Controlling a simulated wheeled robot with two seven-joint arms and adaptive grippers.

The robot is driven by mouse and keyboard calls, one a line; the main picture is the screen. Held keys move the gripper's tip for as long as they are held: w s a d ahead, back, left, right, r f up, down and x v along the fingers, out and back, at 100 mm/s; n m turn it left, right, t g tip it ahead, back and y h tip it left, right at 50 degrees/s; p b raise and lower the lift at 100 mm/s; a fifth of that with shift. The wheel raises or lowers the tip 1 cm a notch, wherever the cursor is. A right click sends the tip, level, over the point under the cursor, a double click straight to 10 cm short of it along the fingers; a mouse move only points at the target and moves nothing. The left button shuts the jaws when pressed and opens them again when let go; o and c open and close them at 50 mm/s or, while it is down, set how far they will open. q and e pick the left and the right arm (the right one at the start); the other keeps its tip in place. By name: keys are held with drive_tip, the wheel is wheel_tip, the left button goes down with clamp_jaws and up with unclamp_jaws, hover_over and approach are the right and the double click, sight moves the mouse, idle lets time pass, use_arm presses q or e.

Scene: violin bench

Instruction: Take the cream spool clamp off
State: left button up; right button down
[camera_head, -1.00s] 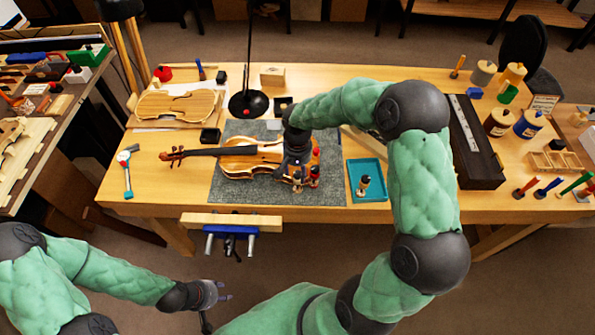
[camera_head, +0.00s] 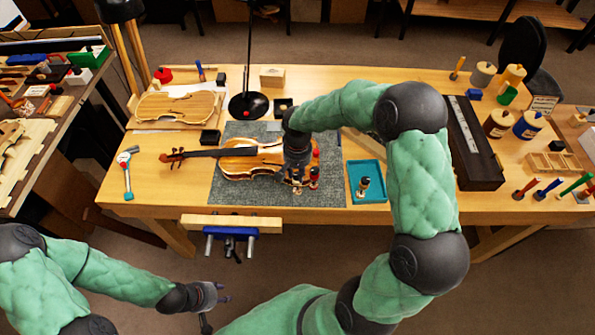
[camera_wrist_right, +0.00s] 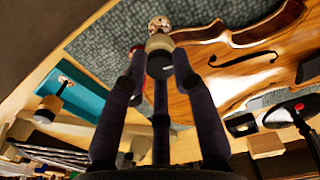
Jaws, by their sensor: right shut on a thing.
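The violin (camera_head: 238,164) lies on a grey mat, its neck to the left. My right gripper (camera_head: 297,178) is over the violin's right end, pointing down. In the right wrist view my right gripper (camera_wrist_right: 160,75) has its dark fingers closed around a cream spool clamp (camera_wrist_right: 158,42) at the violin's edge. I cannot tell whether the clamp still touches the violin. My left gripper (camera_head: 222,293) is empty, fingers apart, in front of the bench.
A bench vise (camera_head: 232,230) is on the front edge. A hammer (camera_head: 127,172) lies at the left. A black lamp base (camera_head: 248,103) stands behind the mat. Jars and tools fill the right end.

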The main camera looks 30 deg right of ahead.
drive_tip(key=n+p, duration=0.2)
drive_tip(key=n, duration=0.3)
drive_tip(key=n+p, duration=0.1)
drive_tip(key=n, duration=0.4)
drive_tip(key=shift+p, duration=0.35)
drive_tip(key=n+p, duration=0.2)
drive_tip(key=n, duration=0.2)
drive_tip(key=shift+r, duration=0.1)
drive_tip(key=n+p, duration=0.2)
drive_tip(key=n, duration=0.2)
drive_tip(key=shift+n, duration=0.6)
drive_tip(key=c, duration=1)
unclamp_jaws()
